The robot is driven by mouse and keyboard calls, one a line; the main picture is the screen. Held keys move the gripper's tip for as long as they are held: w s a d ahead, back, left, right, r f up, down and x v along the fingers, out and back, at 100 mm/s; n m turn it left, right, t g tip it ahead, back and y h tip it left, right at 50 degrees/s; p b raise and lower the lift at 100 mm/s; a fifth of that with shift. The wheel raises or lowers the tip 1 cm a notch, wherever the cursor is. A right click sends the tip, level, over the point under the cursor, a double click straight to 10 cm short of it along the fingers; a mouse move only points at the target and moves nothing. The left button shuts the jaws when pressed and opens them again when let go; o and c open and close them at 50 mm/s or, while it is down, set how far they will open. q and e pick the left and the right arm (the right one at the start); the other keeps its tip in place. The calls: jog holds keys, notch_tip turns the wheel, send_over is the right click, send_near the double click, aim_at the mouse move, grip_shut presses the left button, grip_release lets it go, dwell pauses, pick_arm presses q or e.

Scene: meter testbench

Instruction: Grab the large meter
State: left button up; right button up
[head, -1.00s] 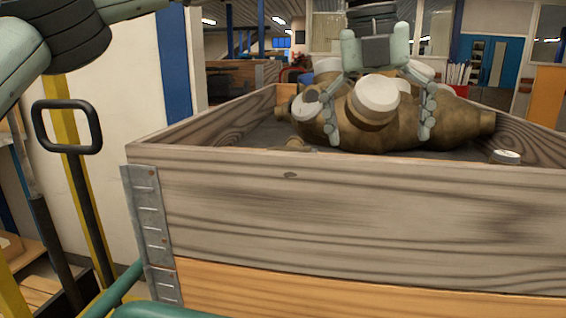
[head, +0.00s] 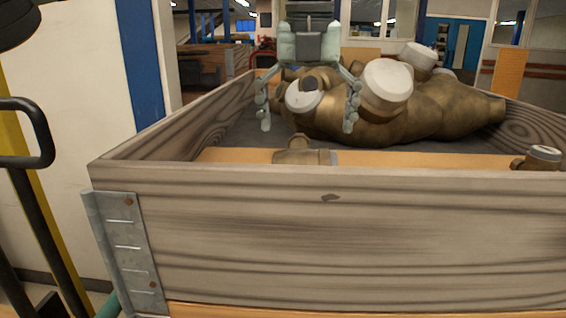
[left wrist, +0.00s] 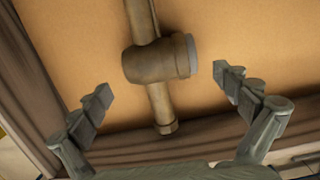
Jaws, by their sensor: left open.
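A large brass meter body with a white round cap (head: 388,85) lies in the wooden crate (head: 320,225), among other brass parts with white caps. I cannot tell where one body ends and another begins. My left gripper (head: 307,123) points down with fingers spread, empty, in front of the left part of this group in the head view. In the left wrist view a brass meter (left wrist: 158,62) with a grey face lies on the orange-brown floor, between and beyond the open fingers (left wrist: 166,85). My right gripper is not in view.
A smaller brass meter (head: 298,156) lies just behind the crate's front wall. Another small meter (head: 543,158) with a white top lies at the right. The crate walls rise around them. A black handle (head: 40,135) stands left of the crate.

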aim_at(306, 150)
pick_arm(q)
jog(key=f, duration=0.5)
jog(key=w+f, duration=0.1)
jog(key=f, duration=0.1)
jog(key=shift+f+p, duration=0.3)
jog(key=shift+p, duration=0.1)
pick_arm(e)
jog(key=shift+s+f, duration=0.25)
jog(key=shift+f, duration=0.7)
pick_arm(q)
jog(key=c, duration=1.4)
jog(key=shift+w+r, duration=0.1)
jog(key=shift+r, duration=0.1)
jog(key=shift+c, duration=0.8)
jog(key=shift+r, duration=0.1)
